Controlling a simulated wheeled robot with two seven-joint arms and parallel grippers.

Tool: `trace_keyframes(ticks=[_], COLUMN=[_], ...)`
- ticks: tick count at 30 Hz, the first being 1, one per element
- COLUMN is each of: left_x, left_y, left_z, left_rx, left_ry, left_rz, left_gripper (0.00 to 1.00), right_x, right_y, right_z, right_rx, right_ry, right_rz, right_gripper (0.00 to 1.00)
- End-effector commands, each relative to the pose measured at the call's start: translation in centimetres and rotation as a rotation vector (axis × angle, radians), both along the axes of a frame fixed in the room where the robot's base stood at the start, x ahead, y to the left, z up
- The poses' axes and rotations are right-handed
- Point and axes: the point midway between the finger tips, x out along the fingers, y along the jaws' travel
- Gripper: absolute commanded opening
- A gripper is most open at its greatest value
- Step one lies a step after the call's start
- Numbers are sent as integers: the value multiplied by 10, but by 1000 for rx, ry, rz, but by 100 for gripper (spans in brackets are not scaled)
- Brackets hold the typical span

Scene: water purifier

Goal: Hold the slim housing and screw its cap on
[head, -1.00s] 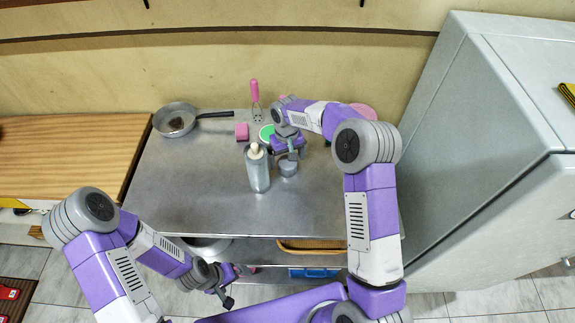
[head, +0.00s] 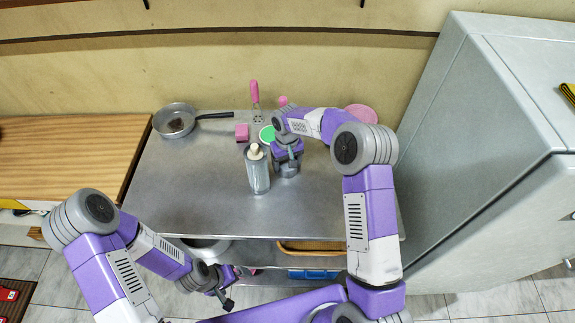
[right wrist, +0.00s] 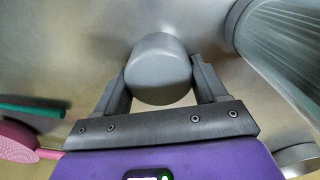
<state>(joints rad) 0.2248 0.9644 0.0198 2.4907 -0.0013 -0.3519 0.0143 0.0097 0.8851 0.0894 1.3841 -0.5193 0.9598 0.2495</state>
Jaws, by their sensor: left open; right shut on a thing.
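The slim grey housing (head: 258,176) stands upright on the metal table, with a pale, narrow piece at its top. In the right wrist view the housing (right wrist: 292,45) is at the upper right, beside the gripper and apart from it. The grey round cap (right wrist: 158,68) is between the fingers of my right gripper (right wrist: 160,82), which is shut on it. In the head view the right gripper (head: 287,168) is just right of the housing, low over the table, and mostly hides the cap. My left gripper (head: 222,287) is open and empty, in front of the table and below its top.
A pan (head: 175,120) is at the table's back left. A pink sponge (head: 242,132), a green round item (head: 267,134) and a pink-handled utensil (head: 254,94) are at the back. A tall grey cabinet (head: 490,150) stands right. The table's left and front (head: 200,190) are clear.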

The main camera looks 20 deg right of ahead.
Motion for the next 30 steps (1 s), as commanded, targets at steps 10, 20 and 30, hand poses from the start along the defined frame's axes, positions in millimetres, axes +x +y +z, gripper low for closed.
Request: trace_keyframes(ticks=[10,20,30], left_x=[0,0,0], left_y=[0,0,0], left_z=[5,14,15], left_rx=[0,0,0], left_ry=[0,0,0], left_rz=[0,0,0], left_gripper=[100,100,100], right_x=[1,0,0], right_y=[0,0,0], right_z=[33,92,100], right_rx=[0,-1,-1], right_ry=[-5,-2,0], right_rz=[1,0,0], right_gripper=[42,42,42])
